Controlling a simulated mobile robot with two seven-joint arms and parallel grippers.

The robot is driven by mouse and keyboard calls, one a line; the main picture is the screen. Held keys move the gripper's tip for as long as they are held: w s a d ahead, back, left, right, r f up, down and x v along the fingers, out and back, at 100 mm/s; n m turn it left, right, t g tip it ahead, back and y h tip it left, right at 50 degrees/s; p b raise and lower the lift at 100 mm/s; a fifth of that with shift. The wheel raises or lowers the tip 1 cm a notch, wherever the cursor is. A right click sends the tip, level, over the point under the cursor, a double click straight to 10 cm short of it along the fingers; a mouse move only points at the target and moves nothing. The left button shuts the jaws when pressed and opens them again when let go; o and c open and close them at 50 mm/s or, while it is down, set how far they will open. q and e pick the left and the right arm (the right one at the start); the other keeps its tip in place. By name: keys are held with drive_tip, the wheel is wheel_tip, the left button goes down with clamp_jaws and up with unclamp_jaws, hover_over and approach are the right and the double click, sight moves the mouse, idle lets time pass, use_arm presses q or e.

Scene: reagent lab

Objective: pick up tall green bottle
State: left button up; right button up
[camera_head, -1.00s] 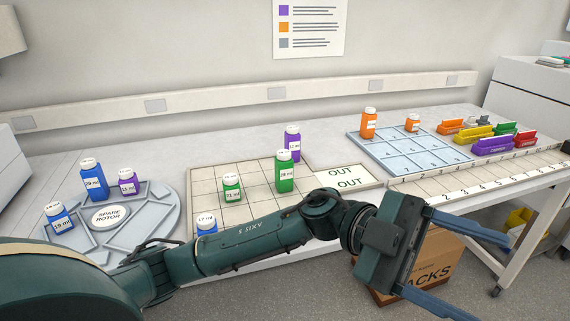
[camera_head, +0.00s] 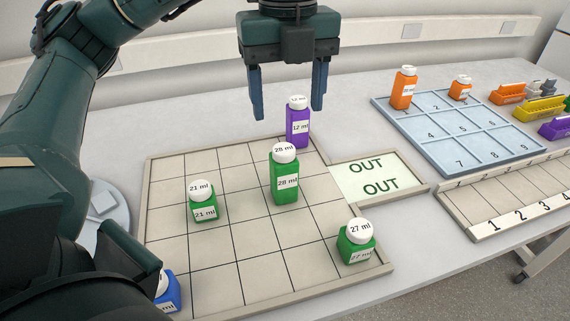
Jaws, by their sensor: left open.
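The tall green bottle (camera_head: 284,175), labelled 28 ml with a white cap, stands upright on the beige grid tray (camera_head: 240,235). My left gripper (camera_head: 288,105) points down with its jaws open and empty. In the picture its fingers are above the tall green bottle, on either side of the purple bottle (camera_head: 298,124), which stands behind it. I cannot tell how far the fingers are from the purple bottle. A short green 21 ml bottle (camera_head: 204,207) stands to the left, and a short green 27 ml bottle (camera_head: 356,247) stands at the front right. My right gripper is not in view.
A blue bottle (camera_head: 167,293) at the lower left is partly hidden by my arm. The OUT pad (camera_head: 367,176) right of the grid is empty. Orange bottles (camera_head: 404,90) stand on the blue numbered tray (camera_head: 450,131); a numbered rack (camera_head: 500,203) lies before it.

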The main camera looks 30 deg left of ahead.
sight(283, 149)
use_arm(q)
drive_tip(key=shift+a+f, duration=0.3)
wheel_tip(283, 149, down, 7)
drive_tip(key=shift+d+f, duration=0.1)
drive_tip(key=shift+w+a+f, duration=0.1)
drive_tip(key=shift+a+f, duration=0.1)
drive_tip(key=shift+f, duration=1.05)
drive_tip(key=shift+w+a+f, duration=0.1)
drive_tip(key=shift+a+f, duration=0.05)
drive_tip(key=shift+f, duration=1.1)
drive_tip(key=c, duration=1.1)
